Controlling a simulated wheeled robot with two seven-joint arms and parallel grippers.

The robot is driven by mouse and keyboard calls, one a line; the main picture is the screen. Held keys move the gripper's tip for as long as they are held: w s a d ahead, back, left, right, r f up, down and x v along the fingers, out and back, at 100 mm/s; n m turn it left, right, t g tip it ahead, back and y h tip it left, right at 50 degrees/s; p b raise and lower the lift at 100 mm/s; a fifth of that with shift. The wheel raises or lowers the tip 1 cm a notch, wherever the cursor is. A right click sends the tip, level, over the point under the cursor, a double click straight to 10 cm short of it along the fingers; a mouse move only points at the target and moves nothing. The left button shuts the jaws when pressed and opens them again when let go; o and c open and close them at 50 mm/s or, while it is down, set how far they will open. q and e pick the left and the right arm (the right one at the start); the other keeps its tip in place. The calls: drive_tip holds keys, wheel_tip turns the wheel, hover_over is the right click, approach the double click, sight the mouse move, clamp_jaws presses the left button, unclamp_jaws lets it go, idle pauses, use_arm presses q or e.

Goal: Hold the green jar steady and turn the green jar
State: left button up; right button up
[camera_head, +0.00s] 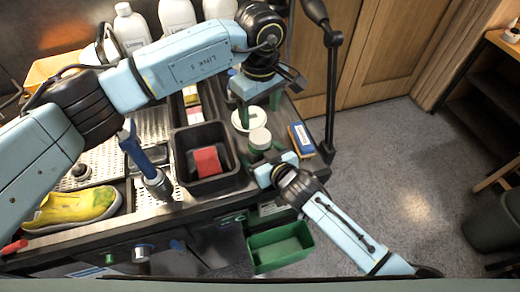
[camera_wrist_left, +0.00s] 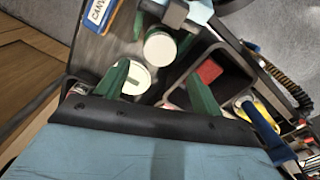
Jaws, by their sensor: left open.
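The green jar (camera_head: 259,142), with a pale round top, stands near the right end of the worktop; its top (camera_wrist_left: 160,47) also shows in the left wrist view. My right gripper (camera_head: 267,157) is at the jar from the near side. In the left wrist view its green fingers flank the jar; whether they press on it I cannot tell. My left gripper (camera_head: 257,109) is open and empty, pointing down, beyond the jar in the head view. A round white lid or dish (camera_head: 242,124) lies below it; it shows between the open fingers in the left wrist view (camera_wrist_left: 137,80).
A black bin (camera_head: 181,160) with a red block (camera_head: 207,161) stands left of the jar. A blue-and-white box (camera_head: 301,139) lies to its right. A yellow shoe (camera_head: 75,209), a blue-handled tool (camera_head: 138,155) and white bottles (camera_head: 131,28) are farther left and back.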

sight(260, 136)
drive_tip(key=c, duration=1.4)
use_arm(q)
drive_tip(key=shift+c, duration=1)
use_arm(e)
drive_tip(key=shift+c, duration=1.4)
clamp_jaws()
use_arm(q)
drive_tip(key=m, duration=0.6)
drive_tip(key=shift+r, duration=0.2)
drive_tip(key=m, duration=0.5)
drive_tip(key=shift+m, duration=1.2)
drive_tip(key=shift+f, duration=3.95)
drive_tip(key=shift+c, duration=0.5)
